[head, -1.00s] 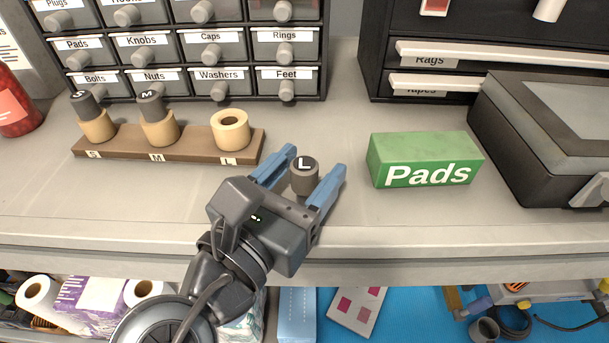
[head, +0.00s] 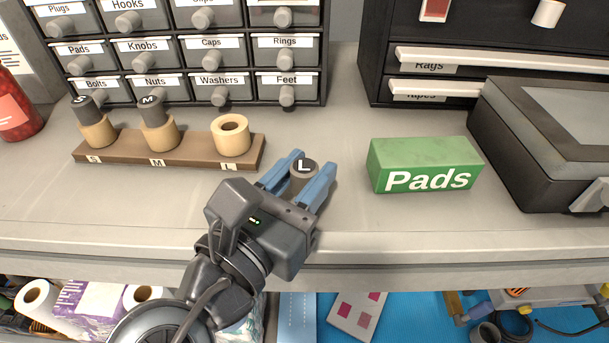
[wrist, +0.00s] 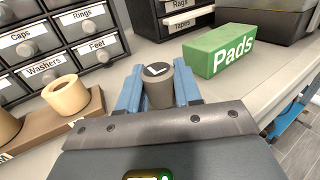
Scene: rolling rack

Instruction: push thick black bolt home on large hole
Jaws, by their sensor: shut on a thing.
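The thick black bolt (head: 304,167), a dark grey cylinder marked L on top, stands upright between the blue fingers of my gripper (head: 299,180). The fingers are shut on its sides, as the wrist view (wrist: 159,88) also shows. The bolt is at the worktop, right of the wooden board; its lower end is hidden by the fingers. The large hole is in the tan ring (head: 230,135) marked L at the right end of the board (head: 195,157). That ring is empty, and the wrist view shows it (wrist: 66,96) left of my gripper.
Tan rings S (head: 98,132) and M (head: 158,133) each hold a dark bolt. A green Pads box (head: 424,165) stands to the right, and a black case (head: 550,140) beyond it. Small drawers (head: 190,60) stand behind the board.

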